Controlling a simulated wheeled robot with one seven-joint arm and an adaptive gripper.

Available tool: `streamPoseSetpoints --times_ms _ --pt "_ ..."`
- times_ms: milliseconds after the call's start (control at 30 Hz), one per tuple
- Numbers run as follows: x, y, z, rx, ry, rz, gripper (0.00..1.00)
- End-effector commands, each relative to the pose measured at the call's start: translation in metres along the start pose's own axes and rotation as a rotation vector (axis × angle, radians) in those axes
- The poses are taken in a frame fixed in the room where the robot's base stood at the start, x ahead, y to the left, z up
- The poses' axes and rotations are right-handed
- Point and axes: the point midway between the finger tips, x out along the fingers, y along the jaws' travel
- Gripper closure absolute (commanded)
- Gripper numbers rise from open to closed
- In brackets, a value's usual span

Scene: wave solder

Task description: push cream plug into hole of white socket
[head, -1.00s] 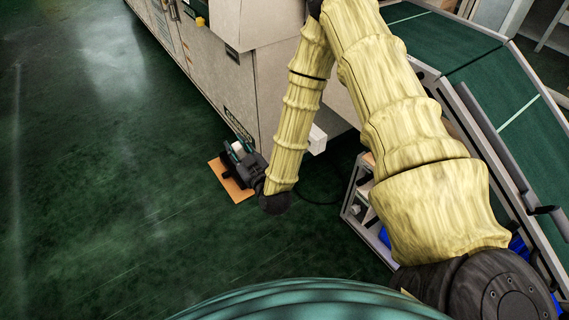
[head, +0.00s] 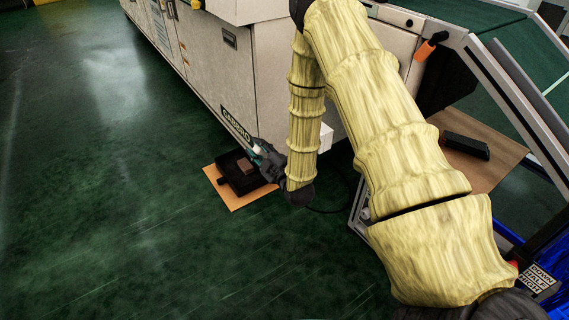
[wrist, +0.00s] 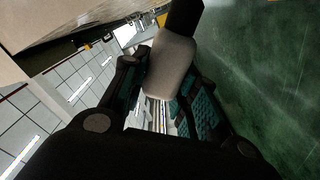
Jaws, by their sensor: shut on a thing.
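The cream plug (wrist: 172,66) shows large in the wrist view, between the fingers, with a black part extending from its upper end. My gripper (wrist: 165,85) is shut on it. In the head view my gripper (head: 264,156) hangs at the end of the arm, near the lower corner of the beige machine, with the pale plug (head: 256,149) just visible at its tip. A white box (head: 326,138), which looks like the white socket, is on the machine's end, right behind my forearm and partly hidden by it. Its hole cannot be seen. Plug and box are apart.
An orange mat (head: 213,173) with a black holder (head: 236,183) lies on the green floor beside the machine (head: 283,75). A dark cable (head: 345,194) runs over the floor. A framed conveyor and a brown shelf (head: 505,152) stand at right. The floor at left is clear.

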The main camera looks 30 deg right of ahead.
Motion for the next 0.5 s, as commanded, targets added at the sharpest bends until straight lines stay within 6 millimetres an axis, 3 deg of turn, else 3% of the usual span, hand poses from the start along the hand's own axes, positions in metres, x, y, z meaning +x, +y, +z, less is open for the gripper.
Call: streamPoseSetpoints --times_ms 33,500 --pt "0.004 -0.01 0.015 -0.036 0.003 0.001 0.95" --pt "0.029 -0.025 0.098 -0.352 0.006 -0.002 0.95"
